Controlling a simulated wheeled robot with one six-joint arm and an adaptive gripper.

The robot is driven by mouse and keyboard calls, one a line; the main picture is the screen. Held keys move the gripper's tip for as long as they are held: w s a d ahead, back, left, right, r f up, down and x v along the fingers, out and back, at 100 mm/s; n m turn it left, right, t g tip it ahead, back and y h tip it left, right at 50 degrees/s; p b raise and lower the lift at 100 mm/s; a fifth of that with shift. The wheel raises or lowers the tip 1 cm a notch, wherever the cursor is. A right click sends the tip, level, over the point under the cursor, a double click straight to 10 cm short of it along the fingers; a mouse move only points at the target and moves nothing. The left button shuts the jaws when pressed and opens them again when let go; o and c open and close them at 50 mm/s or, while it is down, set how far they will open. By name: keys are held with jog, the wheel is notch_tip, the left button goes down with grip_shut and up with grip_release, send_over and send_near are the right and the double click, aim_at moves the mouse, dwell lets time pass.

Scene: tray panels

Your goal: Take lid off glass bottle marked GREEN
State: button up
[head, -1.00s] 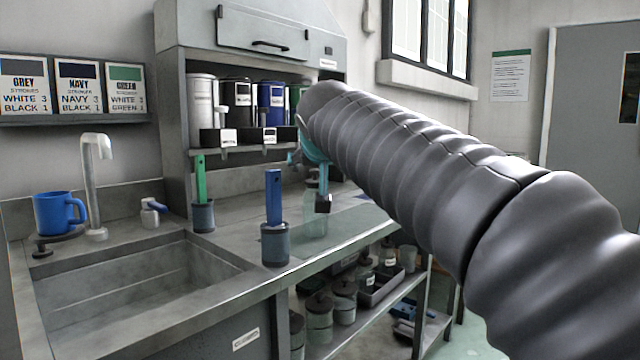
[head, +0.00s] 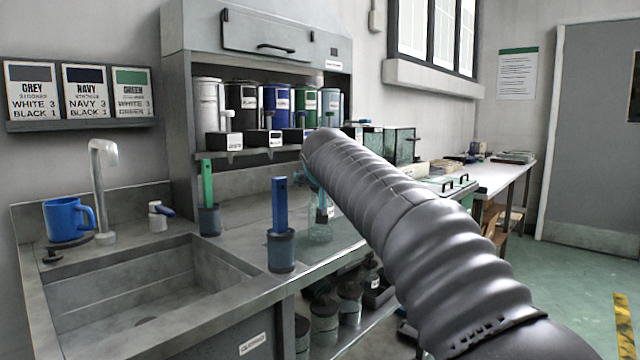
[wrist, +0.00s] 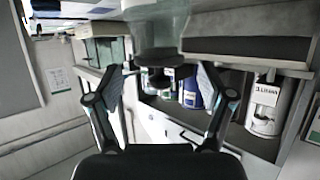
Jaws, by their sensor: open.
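A clear greenish glass bottle (head: 320,232) stands on the grey counter right of the blue-handled brush, partly hidden behind my arm and gripper. In the wrist view, which looks upside down, the glass bottle (wrist: 160,28) is at top centre, with a dark lid (wrist: 158,78) on its neck. My gripper (wrist: 165,72) is open, with one finger on each side of the lid; I cannot tell if either touches it. In the head view my gripper (head: 318,190) is mostly hidden by my arm. No GREEN marking on the bottle can be read.
A blue-handled brush in a pot (head: 281,248) stands close left of the bottle, a green-handled one (head: 208,215) farther back. Small black boxes (head: 264,138) line the shelf edge below several paint cans (head: 277,103). The sink (head: 150,290) and blue mug (head: 66,219) are left.

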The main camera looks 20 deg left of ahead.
jog(key=shift+x, duration=0.9)
jog(key=c, duration=0.9)
jog(key=shift+c, duration=0.2)
jog(key=shift+r, duration=0.15)
